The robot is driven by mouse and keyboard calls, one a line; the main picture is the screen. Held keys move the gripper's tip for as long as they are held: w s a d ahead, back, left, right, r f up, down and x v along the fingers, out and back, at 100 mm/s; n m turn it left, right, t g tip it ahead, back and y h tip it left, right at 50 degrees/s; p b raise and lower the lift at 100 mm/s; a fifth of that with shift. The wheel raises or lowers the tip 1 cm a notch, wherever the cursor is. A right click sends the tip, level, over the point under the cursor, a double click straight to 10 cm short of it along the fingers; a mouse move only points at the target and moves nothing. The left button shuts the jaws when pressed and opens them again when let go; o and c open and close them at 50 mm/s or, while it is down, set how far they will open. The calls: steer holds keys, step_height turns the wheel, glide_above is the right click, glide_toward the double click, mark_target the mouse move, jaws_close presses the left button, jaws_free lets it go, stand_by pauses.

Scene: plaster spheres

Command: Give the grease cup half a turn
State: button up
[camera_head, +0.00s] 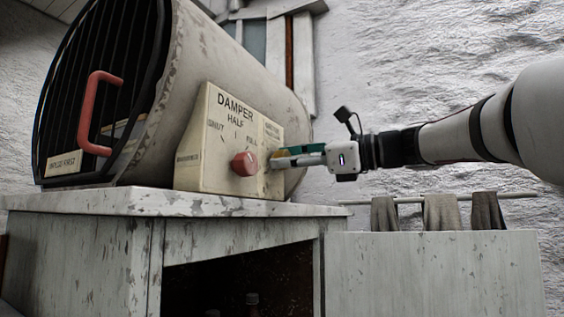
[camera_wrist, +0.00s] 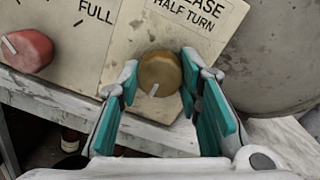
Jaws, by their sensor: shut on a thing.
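The grease cup is a round brass knob (camera_wrist: 160,71) with a pale mark on its rim that points down and slightly left in the wrist view. It sits on a cream panel (camera_wrist: 145,28) under a label ending "HALF TURN". My gripper (camera_wrist: 160,78) reaches in from below in the wrist view, its teal-padded fingers on either side of the cup, shut on it. In the head view my gripper (camera_head: 280,157) comes from the right to the panel's right face and mostly hides the cup.
A red damper knob (camera_head: 244,163) stands left of the cup, also in the wrist view (camera_wrist: 27,50). A barred drum (camera_head: 210,50) with a red handle (camera_head: 86,112) rises behind the panel. A worn bench top (camera_head: 130,200) lies below. Cloths (camera_head: 441,212) hang on a rail at right.

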steer(key=shift+f, duration=0.2)
steer(key=o, duration=1.2)
steer(key=shift+r, duration=0.1)
steer(key=shift+d, duration=0.1)
steer(key=v, duration=1.2)
